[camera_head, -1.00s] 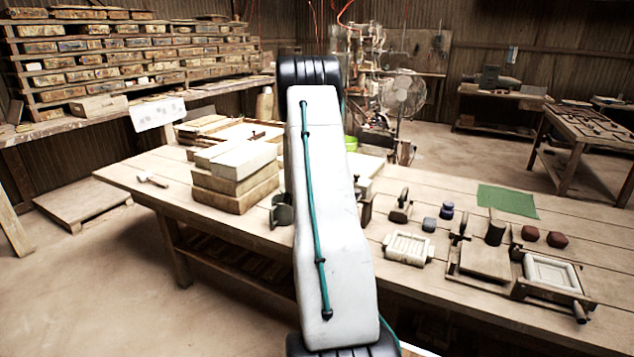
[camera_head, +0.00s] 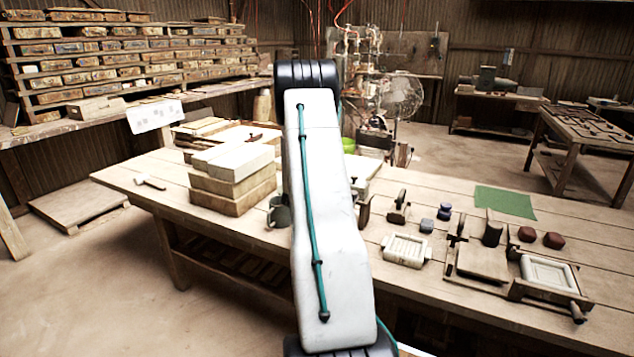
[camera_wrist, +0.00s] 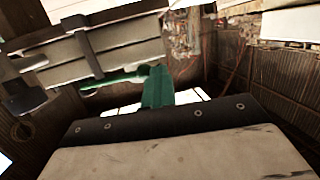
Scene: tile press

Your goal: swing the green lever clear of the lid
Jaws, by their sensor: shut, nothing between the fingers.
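In the wrist view, my gripper (camera_wrist: 158,86) shows as a short teal tip, its fingers together and nothing between them, above its black-edged pale body. A thin bright green bar (camera_wrist: 116,78), which looks like the green lever, lies just left of the tip. I cannot tell whether they touch. Above it is a grey boxy body with dark straps (camera_wrist: 95,45), perhaps the lidded press; the lid itself is not clear. In the head view my white arm hides the gripper, and I cannot make out the lever or lid there.
The long wooden table (camera_head: 125,180) carries stacked wooden blocks (camera_head: 233,190) left of my arm. To its right are a small white-slatted frame (camera_head: 406,250), a wooden press frame (camera_head: 548,272) with a handle, red and blue pieces, and a green cloth (camera_head: 505,202).

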